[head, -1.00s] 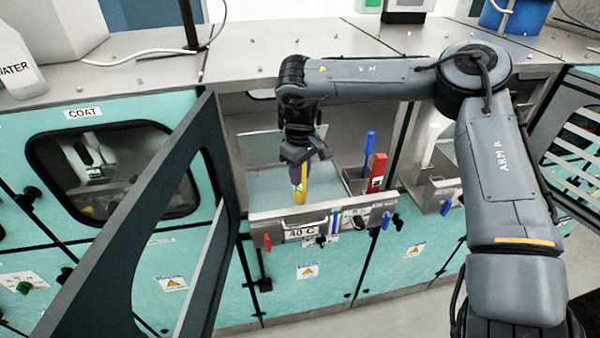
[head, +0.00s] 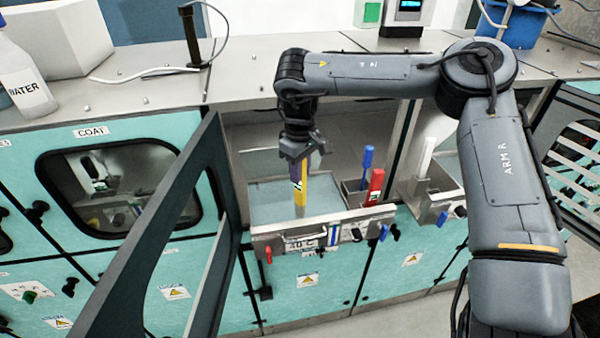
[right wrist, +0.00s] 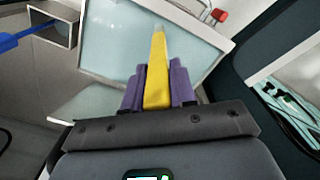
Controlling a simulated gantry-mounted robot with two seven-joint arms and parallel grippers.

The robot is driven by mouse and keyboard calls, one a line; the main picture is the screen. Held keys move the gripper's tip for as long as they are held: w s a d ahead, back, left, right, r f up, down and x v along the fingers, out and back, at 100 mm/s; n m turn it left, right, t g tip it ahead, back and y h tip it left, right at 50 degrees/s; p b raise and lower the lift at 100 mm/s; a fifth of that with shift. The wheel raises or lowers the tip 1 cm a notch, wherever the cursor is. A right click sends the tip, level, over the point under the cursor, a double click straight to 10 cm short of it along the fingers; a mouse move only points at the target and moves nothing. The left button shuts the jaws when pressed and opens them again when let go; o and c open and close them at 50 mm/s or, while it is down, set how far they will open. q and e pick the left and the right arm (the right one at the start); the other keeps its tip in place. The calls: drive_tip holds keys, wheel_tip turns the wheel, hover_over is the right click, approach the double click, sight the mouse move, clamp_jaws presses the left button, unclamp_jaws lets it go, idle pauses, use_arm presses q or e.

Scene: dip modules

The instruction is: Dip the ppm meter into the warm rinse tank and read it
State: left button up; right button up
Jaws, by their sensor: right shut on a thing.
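The ppm meter (head: 303,188) is a yellow stick with a grey tip. My right gripper (head: 299,180) is shut on it, with purple fingers on either side. The meter hangs nearly upright, tip down, over the pale blue liquid of the warm rinse tank (head: 268,232), an open steel tank whose front label seems to read 40 °C. In the right wrist view the meter (right wrist: 158,72) points away from the fingers (right wrist: 158,88) toward the liquid. I cannot tell whether its tip touches the liquid. The meter's readout is not visible. My left gripper is out of view.
A side holder beside the tank carries a blue-handled tool (head: 367,162) and a red one (head: 374,187). Another steel tank (head: 432,205) stands to the right. An open dark-framed door (head: 190,210) stands left of the tank. A water bottle (head: 22,75) is on the counter.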

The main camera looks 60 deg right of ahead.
drive_tip(key=shift+r+p, duration=1.7)
drive_tip(key=shift+r, duration=1.2)
drive_tip(key=shift+r+p, duration=0.8)
drive_tip(key=shift+r, duration=0.55)
drive_tip(key=shift+r, duration=0.1)
